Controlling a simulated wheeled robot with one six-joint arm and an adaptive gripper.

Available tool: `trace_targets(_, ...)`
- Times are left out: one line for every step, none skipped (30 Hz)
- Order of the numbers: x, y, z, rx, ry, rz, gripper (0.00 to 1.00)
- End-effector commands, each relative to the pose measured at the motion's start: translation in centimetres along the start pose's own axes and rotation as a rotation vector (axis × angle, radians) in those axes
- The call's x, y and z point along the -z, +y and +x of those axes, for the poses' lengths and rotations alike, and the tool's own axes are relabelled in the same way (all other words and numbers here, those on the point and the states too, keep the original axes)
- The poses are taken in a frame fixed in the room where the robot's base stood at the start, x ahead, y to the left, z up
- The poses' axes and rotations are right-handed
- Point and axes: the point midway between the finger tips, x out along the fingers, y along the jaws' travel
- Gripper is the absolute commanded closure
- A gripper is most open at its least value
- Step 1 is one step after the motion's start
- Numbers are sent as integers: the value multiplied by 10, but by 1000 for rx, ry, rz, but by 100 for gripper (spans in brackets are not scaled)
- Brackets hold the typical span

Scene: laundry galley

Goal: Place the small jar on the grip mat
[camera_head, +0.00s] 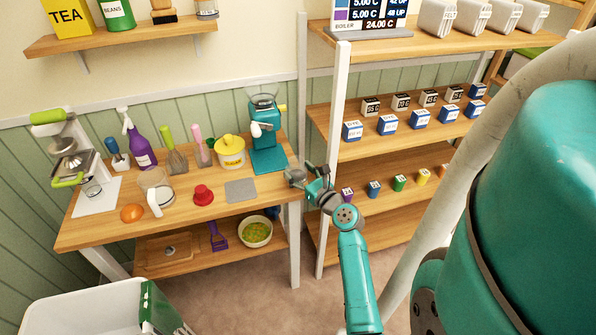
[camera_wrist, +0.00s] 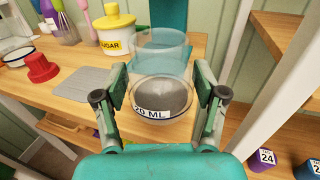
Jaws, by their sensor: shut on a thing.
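The small jar (camera_wrist: 163,92) is clear glass with a "20 ML" label and sits upright between my fingers in the wrist view. My gripper (camera_wrist: 161,84) is shut on it, one finger on each side. In the head view my gripper (camera_head: 297,178) is at the right end of the wooden counter, and the jar is hard to make out there. The grip mat is a flat grey square (camera_head: 241,190) on the counter, left of my gripper. The mat also shows in the wrist view (camera_wrist: 84,84), left of the jar, and its top is bare.
A red cone-shaped thing (camera_head: 203,195) stands just left of the mat. A tall shelf rack (camera_head: 341,145) with labelled boxes is close on the right.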

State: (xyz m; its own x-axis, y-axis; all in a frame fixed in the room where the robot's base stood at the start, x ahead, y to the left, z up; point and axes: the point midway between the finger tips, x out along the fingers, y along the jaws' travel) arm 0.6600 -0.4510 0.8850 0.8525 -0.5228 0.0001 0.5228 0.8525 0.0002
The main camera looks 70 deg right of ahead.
Motion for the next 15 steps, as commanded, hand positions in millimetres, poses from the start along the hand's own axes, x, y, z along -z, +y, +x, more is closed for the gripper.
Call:
trace_targets(-1, 0, 0, 0, -1, 0, 74)
trace_targets(-1, 0, 1, 0, -1, -1, 74)
trace_targets(-1, 2, 2, -1, -1, -1, 74)
trace_targets(-1, 4, 3, -3, -1, -1, 74)
trace_targets(-1, 6, 5, -5, -1, -2, 74)
trace_targets(-1, 10, 9, -7, -1, -1, 74)
trace_targets(-2, 13, 12, -8, -2, -1, 74)
trace_targets(-2, 18, 16, -10, -1, -2, 74)
trace_targets(-3, 25, 22, -12, -2, -2, 74)
trace_targets(-5, 31, 28, -13, -3, -3, 74)
trace_targets(-6, 38, 33, -15, -3, -3, 74)
trace_targets(-9, 47, 40, -15, -4, -3, 74)
trace_targets(-11, 55, 46, -15, -3, -3, 74)
trace_targets(-13, 63, 51, -14, -4, -4, 74)
trace_targets(-17, 72, 58, -12, -4, -4, 74)
